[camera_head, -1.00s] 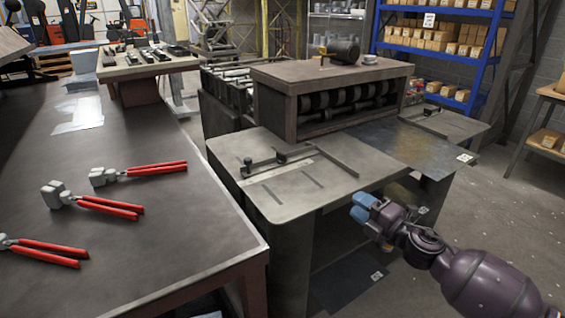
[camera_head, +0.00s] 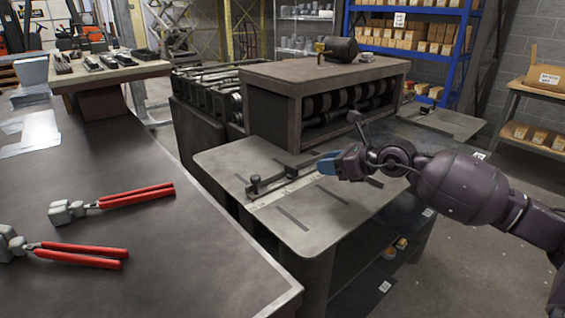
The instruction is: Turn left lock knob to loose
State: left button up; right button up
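The forming machine's flat metal side table (camera_head: 225,160) carries a guide bar with two small dark lock knobs. The left lock knob (camera_head: 254,182) stands at the bar's left end, above a pale scale strip. The other lock knob (camera_head: 291,169) stands further right. Which way each knob is turned is too small to tell. My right gripper (camera_head: 327,164), with blue fingertips, is over the table to the right of both knobs, apart from the left one. Its fingertips look close together; whether a gap is between them cannot be told. My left gripper is out of view.
The roller housing (camera_head: 275,95) stands behind the side table. A dark workbench (camera_head: 150,245) at left holds red-handled pliers (camera_head: 130,196). A floor gap separates it from the machine. Blue shelving (camera_head: 348,22) with boxes stands behind.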

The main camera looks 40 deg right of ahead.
aim_at(297, 168)
jog(key=shift+w+a+f, duration=0.1)
jog(key=shift+w+f, duration=0.1)
jog(key=shift+w, duration=0.05)
jog(key=b+x, duration=0.3)
jog(key=x, duration=0.6)
jog(key=shift+w+a+f, duration=0.1)
jog(key=shift+w+f, duration=0.05)
jog(key=shift+w, duration=0.2)
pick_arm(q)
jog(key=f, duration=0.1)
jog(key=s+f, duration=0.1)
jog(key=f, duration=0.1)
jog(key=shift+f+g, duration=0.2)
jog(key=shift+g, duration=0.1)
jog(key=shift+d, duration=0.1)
pick_arm(e)
grip_shut()
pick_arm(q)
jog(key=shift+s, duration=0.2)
